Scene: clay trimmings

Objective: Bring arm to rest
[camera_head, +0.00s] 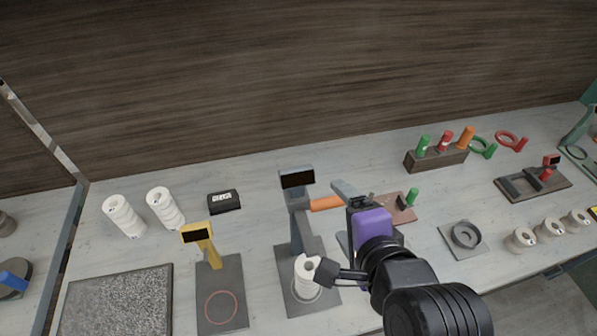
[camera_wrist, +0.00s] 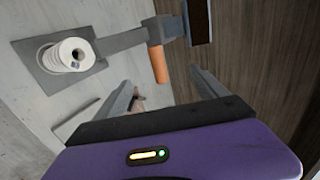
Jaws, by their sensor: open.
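My gripper (camera_head: 338,212) is open, its purple body at the right of the grey stand and its two grey fingers pointing toward the stand. In the wrist view my gripper (camera_wrist: 160,86) shows nothing between its fingers. The grey stand (camera_head: 296,225) has a dark display on top and an orange handle (camera_head: 326,203) sticking out to the right. The handle also shows in the wrist view (camera_wrist: 158,64), beyond the fingertips and apart from them. A white ribbed roll (camera_head: 306,278) stands upright on the grey stand's base. My arm partly hides the table at the front right.
A yellow stand (camera_head: 205,246), two white ribbed rolls (camera_head: 165,208) and a black box with a display (camera_head: 223,201) are at the left. A rack of coloured handles (camera_head: 436,158), a round fixture (camera_head: 465,237) and several small rolls (camera_head: 548,230) are at the right. A wooden wall rises behind.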

